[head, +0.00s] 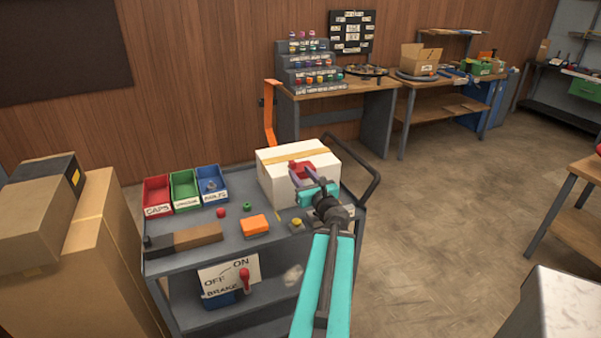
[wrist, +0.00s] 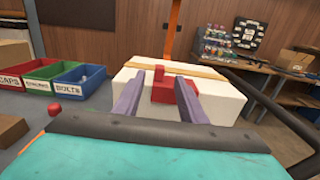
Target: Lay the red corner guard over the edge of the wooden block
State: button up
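The red corner guard (head: 303,166) is on top of the white box, and in the wrist view (wrist: 162,91) it has a raised part and a low part. My gripper (head: 314,178) is over the near side of the box. In the wrist view its two purple fingers (wrist: 160,92) stand apart; a gap shows left of the guard, and the right finger overlaps its right part. A long brown wooden block (head: 198,236), with a dark grey part at its left, lies on the cart's left front; its corner shows in the wrist view (wrist: 11,128).
The white box (head: 272,183) stands on the grey cart (head: 232,242). Red, green and blue bins (head: 211,187) stand at the back left. An orange block (head: 254,225) and small knobs lie mid-cart. An orange strip (head: 269,112) rises behind the box. Cardboard boxes (head: 95,255) stand left.

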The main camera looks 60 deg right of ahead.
aim_at(294, 164)
jog(key=shift+b+x, duration=0.9)
jog(key=shift+b, duration=2.65)
jog(key=shift+p+x, duration=0.6)
jog(key=shift+x, duration=2.25)
jog(key=shift+r, duration=0.1)
jog(key=shift+p+x, duration=0.55)
jog(key=shift+x, duration=2)
jog(key=shift+r, duration=0.1)
grip_shut()
